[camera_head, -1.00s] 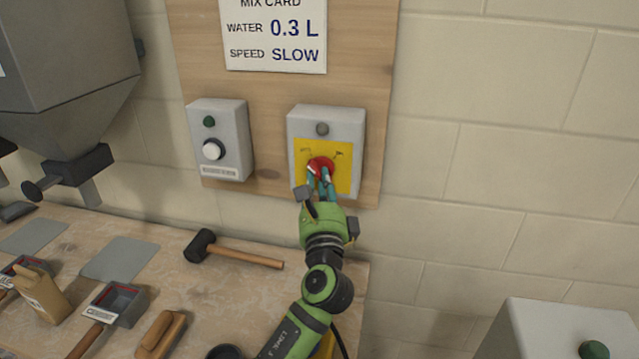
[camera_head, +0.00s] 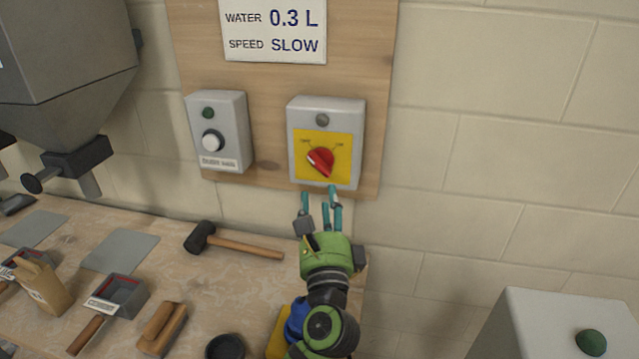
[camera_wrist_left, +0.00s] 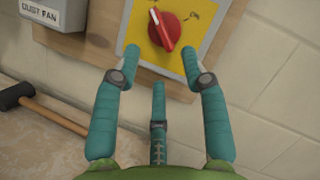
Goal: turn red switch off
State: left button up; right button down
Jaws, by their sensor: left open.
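The red switch (camera_head: 320,161) is a round knob on a yellow plate (camera_head: 341,146) on a grey box fixed to the wooden board. Its pointer is tilted, with the white line toward the upper left in the head view. The small labels are too blurred to read surely. It also shows at the top of the left wrist view (camera_wrist_left: 165,28). My left gripper (camera_head: 321,200) is open and empty, just below the box and apart from the knob. In the left wrist view its teal fingers (camera_wrist_left: 161,62) are spread below the knob. My right gripper is not in view.
A grey box with a white button (camera_head: 211,141), labelled dust fan, is left of the switch box. A grey box with a green button (camera_head: 591,342) stands at lower right.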

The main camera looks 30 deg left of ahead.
pick_arm(q)
jog(key=shift+v, duration=2.15)
